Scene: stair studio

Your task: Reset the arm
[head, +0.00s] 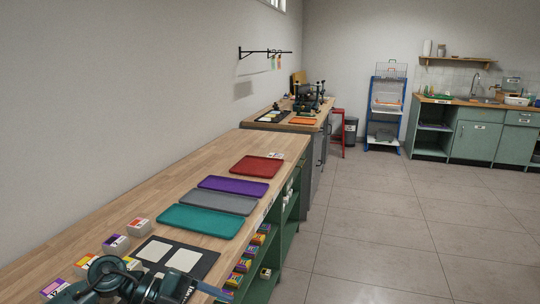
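My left arm comes in at the bottom left, low over the near end of the wooden worktop (200,183). Its dark teal links bend and point right toward the worktop's front edge. My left gripper (212,290) is at the bottom of the picture, partly cut off. A thin bluish finger-like part shows there, but I cannot tell whether it is open or shut. I see nothing clearly held in it. My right arm and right gripper are not in view.
Beside my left arm lie a black mat with white cards (208,258) and several small card boxes (139,226). Teal (201,220), grey (220,202), purple (233,186) and red (256,166) trays lie farther along. Shelves with small boxes sit below. The tiled floor (390,235) at right is clear.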

